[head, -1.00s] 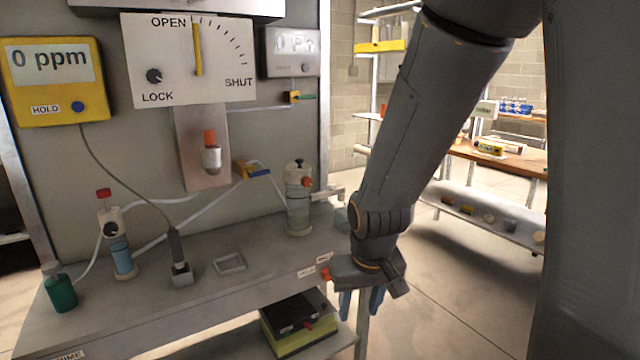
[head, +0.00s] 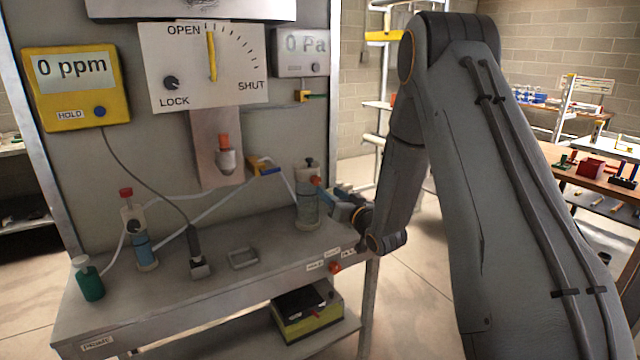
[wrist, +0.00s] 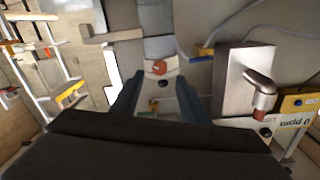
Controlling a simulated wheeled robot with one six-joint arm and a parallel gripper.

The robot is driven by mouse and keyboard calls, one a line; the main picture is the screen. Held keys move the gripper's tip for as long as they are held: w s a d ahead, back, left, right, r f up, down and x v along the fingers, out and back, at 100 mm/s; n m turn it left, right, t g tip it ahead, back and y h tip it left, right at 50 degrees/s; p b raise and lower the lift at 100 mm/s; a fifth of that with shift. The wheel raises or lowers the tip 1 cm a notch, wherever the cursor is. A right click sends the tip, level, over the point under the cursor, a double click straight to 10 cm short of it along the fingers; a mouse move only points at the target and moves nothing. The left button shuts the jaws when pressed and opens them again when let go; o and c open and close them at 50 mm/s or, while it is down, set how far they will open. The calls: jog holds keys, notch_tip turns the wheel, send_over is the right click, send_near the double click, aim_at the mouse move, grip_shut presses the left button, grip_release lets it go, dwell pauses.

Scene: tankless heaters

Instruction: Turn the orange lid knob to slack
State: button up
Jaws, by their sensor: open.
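The orange lid knob (head: 316,181) sticks out of the side of the white lid on a clear canister (head: 307,212) at the right end of the bench. A black knob (head: 309,162) tops that lid. My gripper (head: 334,198) is at the canister's right, at about lid height, partly hidden by my own arm. In the wrist view, which is upside down, my gripper (wrist: 160,75) is open with one blue finger on each side. The orange lid knob (wrist: 159,67) shows between the fingertips, with no clear contact.
A panel (head: 210,90) marked OPEN, SHUT and LOCK stands behind the bench (head: 225,285). A metal fixture with an orange tip (head: 224,141) hangs below it. Another red knob (head: 334,267) is on the bench's front edge. A white hose (head: 180,225) crosses behind the bench top.

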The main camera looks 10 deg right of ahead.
aim_at(317, 183)
jog(key=p+x, duration=0.1)
jog(key=x, duration=0.6)
jog(key=shift+w+a+p, duration=0.1)
jog(key=shift+w+p, duration=0.05)
jog(key=shift+p, duration=0.15)
grip_shut()
